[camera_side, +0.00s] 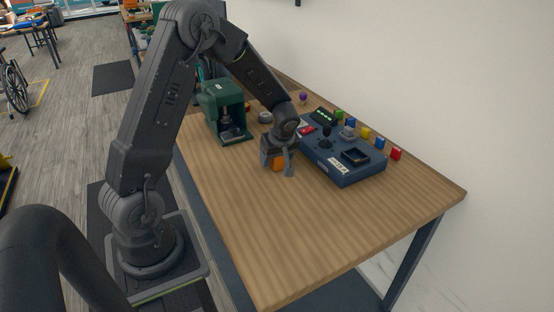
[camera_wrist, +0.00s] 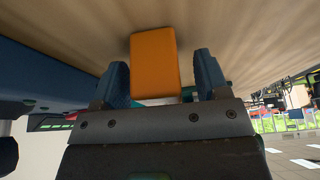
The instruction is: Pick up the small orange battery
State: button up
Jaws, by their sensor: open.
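The small orange battery (camera_side: 278,163) is on the wooden table, partly hidden by my gripper in the side view. It is an orange block, and it also shows upright in the wrist view (camera_wrist: 154,62). My gripper (camera_side: 279,169) is low over the table with its fingers around the battery. In the wrist view the two dark blue fingers (camera_wrist: 162,78) stand on either side of the battery. A gap shows on the right side, and the left finger is closer to it. The jaws are open.
A blue control box (camera_side: 340,158) with a joystick stands close to the right of my gripper. A green machine (camera_side: 226,112) stands to the left. Several coloured blocks (camera_side: 366,133) line the wall side. The table's near part (camera_side: 300,230) is clear.

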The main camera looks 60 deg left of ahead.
jog(key=shift+a+f, duration=0.1)
jog(key=shift+f, duration=0.05)
jog(key=c, duration=1.2)
